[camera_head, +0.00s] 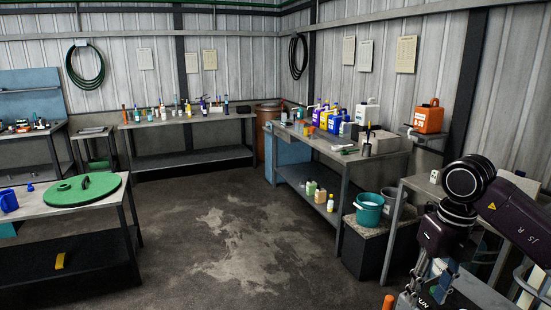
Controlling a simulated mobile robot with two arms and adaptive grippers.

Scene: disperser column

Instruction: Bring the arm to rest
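My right arm comes in from the right edge and bends down at a dark round joint. My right gripper (416,298) hangs at the bottom edge, pointing down, and is partly cut off by the frame. Its fingertips are not clearly shown, so I cannot tell whether it is open or shut. No held object can be made out. My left arm and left gripper are not in view.
A grey table (415,184) stands close behind my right arm. A teal bucket (369,210) sits on a low stand left of it. A bench with bottles (352,162) runs along the right wall. A green lid (78,191) lies on the left table. The middle floor is clear.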

